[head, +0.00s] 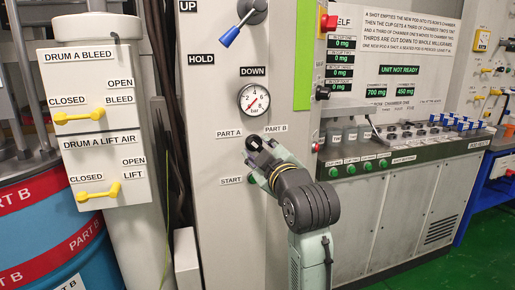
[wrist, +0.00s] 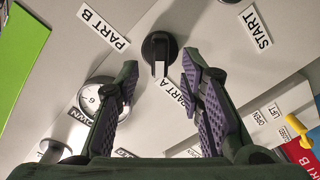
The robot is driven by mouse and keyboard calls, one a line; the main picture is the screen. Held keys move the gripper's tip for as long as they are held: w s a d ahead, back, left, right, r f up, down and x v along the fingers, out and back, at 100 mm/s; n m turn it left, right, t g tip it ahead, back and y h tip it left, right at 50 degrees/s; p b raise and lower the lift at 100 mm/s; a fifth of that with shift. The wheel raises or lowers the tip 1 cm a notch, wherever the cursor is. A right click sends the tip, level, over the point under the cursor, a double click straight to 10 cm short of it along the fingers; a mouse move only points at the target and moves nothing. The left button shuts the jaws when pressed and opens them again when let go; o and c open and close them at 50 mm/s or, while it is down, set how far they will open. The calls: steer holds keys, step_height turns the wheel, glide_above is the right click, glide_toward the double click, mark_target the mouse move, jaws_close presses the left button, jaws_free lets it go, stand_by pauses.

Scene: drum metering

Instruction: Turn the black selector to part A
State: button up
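The black selector (wrist: 158,46) is a round knob with a raised bar on the grey panel. In the wrist view its bar runs down the picture, toward the PART A label (wrist: 175,93); its exact setting is hard to tell. The PART B label (wrist: 103,27) is up and left of it. My gripper (wrist: 160,62) is open and empty, its two purple-padded fingers apart on either side of the knob's lower side. I see no contact. In the head view my gripper (head: 260,146) is at the panel between the two labels and largely hides the selector.
The round pressure gauge (head: 254,99) is just above the selector. The START label (head: 231,180) is below, with its green button partly behind my gripper. A blue-handled lever (head: 231,36) is higher up. Yellow-handled valves (head: 85,116) are on the left, and a console (head: 400,145) is on the right.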

steer(key=v, duration=0.9)
steer(key=shift+s, duration=0.3)
steer(key=shift+d, duration=0.1)
